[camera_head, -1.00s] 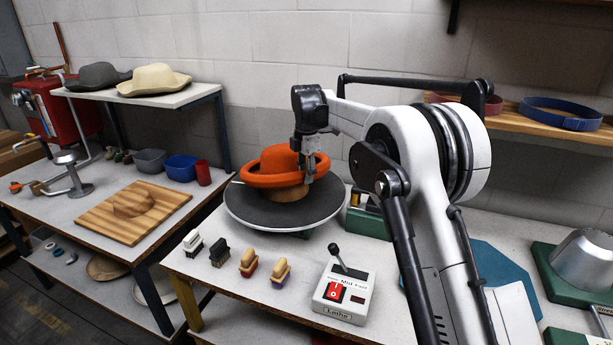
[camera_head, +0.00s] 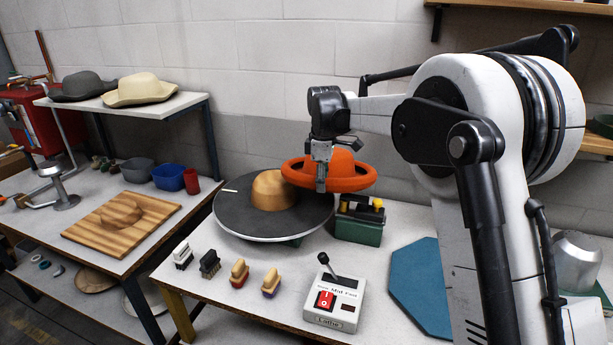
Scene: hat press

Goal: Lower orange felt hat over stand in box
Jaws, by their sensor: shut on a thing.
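The orange felt hat (camera_head: 345,172) is held in the air, slightly tilted, above the right part of the round dark turntable. My gripper (camera_head: 321,180) is shut on the near side of its brim. A wooden hat block (camera_head: 272,190) stands bare on the turntable (camera_head: 240,215), left of the hat. A green box (camera_head: 358,229) with black and yellow items on top sits right of the turntable, below the hat's right side. I cannot tell whether it holds the stand.
The lathe control box (camera_head: 333,299) and several small brushes (camera_head: 239,272) line the front of the table. A teal board (camera_head: 420,285) lies to the right, partly behind my arm. A metal cone (camera_head: 577,262) stands at far right. Two hats (camera_head: 138,90) rest on the left shelf.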

